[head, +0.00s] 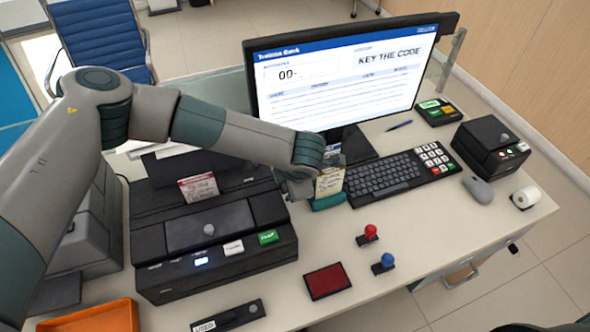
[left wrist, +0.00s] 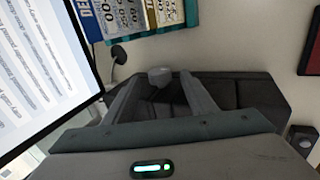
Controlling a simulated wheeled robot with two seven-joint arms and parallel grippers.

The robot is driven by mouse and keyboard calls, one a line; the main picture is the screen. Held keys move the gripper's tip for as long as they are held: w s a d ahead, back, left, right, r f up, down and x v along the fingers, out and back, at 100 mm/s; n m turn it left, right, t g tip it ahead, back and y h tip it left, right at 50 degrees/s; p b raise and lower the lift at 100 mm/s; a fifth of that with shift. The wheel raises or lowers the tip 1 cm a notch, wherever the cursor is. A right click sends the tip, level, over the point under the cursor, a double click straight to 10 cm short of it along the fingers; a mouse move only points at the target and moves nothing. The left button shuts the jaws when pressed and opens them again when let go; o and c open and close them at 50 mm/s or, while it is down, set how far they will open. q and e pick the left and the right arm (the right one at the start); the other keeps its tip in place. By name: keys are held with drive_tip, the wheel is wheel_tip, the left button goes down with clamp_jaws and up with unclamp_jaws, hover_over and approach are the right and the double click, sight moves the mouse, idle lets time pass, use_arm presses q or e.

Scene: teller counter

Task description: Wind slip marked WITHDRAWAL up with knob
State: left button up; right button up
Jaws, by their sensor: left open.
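A slip with a red header (head: 199,187) stands up out of the dark slip machine (head: 150,275) at left centre; its print is too small to read. My left gripper (head: 296,186) is at the machine's right end, just left of a teal stand (head: 328,203) holding a yellowish slip (head: 329,181). In the left wrist view my open fingers (left wrist: 163,88) point at a grey knob (left wrist: 160,75) on the machine's end, one finger on each side. I cannot tell whether they touch it. The head view hides this knob behind the gripper. My right gripper is out of view.
A monitor (head: 345,85) and keyboard (head: 385,180) stand behind and right of the gripper. A red pad (head: 327,281), red stamp (head: 368,234) and blue stamp (head: 384,264) lie in front. An orange tray (head: 90,318) is at front left. The right front counter is mostly clear.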

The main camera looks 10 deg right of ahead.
use_arm(q)
drive_tip(key=b+v, duration=0.4)
drive_tip(key=v, duration=1)
drive_tip(key=shift+s+r+b, duration=0.2)
drive_tip(key=shift+r+b, duration=0.1)
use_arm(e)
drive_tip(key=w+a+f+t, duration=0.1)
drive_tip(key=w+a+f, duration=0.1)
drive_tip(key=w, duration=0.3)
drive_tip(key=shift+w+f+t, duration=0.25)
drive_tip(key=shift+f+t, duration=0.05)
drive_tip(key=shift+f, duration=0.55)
